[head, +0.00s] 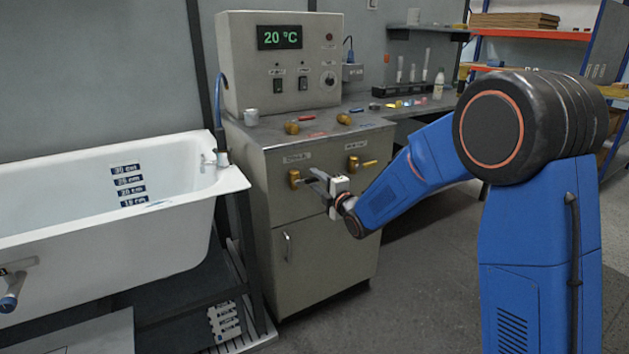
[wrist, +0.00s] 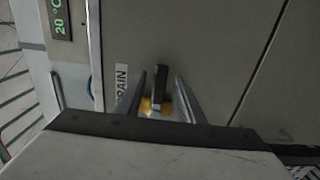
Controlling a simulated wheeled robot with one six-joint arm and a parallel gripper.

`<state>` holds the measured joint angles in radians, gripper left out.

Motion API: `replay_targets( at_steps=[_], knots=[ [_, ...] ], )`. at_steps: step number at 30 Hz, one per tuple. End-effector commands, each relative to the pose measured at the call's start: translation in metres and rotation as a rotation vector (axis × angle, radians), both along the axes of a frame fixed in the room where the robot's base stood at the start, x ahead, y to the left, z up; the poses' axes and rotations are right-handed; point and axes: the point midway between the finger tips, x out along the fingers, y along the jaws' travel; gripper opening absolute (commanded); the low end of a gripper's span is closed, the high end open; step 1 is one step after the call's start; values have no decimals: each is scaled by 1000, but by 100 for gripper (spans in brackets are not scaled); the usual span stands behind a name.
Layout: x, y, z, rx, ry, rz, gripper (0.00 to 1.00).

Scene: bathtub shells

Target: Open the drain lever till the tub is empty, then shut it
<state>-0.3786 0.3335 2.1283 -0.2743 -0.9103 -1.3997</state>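The drain lever (head: 294,180) is a brass-coloured handle on the front of the grey cabinet, under a small label. In the wrist view the lever (wrist: 159,88) has a dark grip and a brass base beside a partly hidden label ending in "RAIN". My gripper (head: 317,183) is at the lever. In the wrist view its two fingers (wrist: 160,97) stand on either side of the lever, with gaps showing, so it is open around it. The white bathtub (head: 95,255) stands at left with several depth marks inside. The water level is hard to make out.
A second brass lever (head: 362,164) sits right of the drain lever, its handle sideways. The control box (head: 280,75) reads 20 °C. The floor (head: 430,270) right of the cabinet is clear.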

Motion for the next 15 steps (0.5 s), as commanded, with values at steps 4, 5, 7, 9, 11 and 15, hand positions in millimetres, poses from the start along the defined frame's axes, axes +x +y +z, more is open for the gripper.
replay_targets(
  at_steps=[4, 5, 7, 9, 11, 15],
  knots=[
    [9, 7, -1, -1, 1, 0, 34],
    [10, 7, -1, -1, 1, 0, 34],
    [12, 8, -1, -1, 1, 0, 34],
    [12, 9, 0, -1, 1, 0, 34],
    [12, 9, 0, -1, 1, 0, 34],
    [12, 8, 0, -1, 1, 0, 32]
  ],
)
